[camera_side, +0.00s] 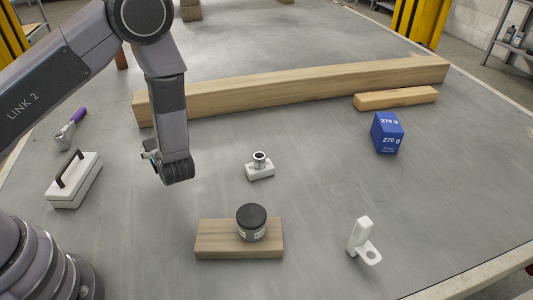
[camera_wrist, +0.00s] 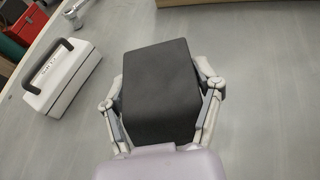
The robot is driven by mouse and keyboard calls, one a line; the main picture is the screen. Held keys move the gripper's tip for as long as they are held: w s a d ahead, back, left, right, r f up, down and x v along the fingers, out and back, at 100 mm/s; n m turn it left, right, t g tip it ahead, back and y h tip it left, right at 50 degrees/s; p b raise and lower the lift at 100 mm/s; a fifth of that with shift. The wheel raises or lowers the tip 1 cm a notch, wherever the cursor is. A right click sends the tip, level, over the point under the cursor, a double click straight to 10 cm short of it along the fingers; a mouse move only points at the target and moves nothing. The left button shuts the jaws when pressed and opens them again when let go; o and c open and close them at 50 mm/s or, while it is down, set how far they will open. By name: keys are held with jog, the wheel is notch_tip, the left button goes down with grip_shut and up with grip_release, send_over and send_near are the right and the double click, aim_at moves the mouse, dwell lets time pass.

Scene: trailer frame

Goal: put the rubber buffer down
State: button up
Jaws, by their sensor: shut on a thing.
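The rubber buffer (camera_wrist: 157,75) is a black block with a flat face, seen large in the wrist view. My gripper (camera_wrist: 160,97) is shut on it, with one finger against each side. In the side view my wrist hides most of the gripper, and I cannot make out the buffer there. I cannot tell how far the buffer is above the grey table (camera_wrist: 265,110).
A white case (camera_side: 75,180) with a black handle and a purple-handled tool (camera_side: 70,130) lie left. A long beam (camera_side: 300,88) lies behind. A wooden block (camera_side: 215,240) bearing a black-lidded jar (camera_side: 251,222) is in front.

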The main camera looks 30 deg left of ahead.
jog(key=n, duration=0.1)
send_over(167, 209)
jog(key=f, duration=0.1)
jog(key=shift+g+y, duration=0.3)
jog(key=shift+y, duration=0.1)
notch_tip(167, 209, down, 8)
jog(key=shift+r, duration=0.15)
jog(key=o, duration=1.3)
jog(key=shift+c, duration=0.2)
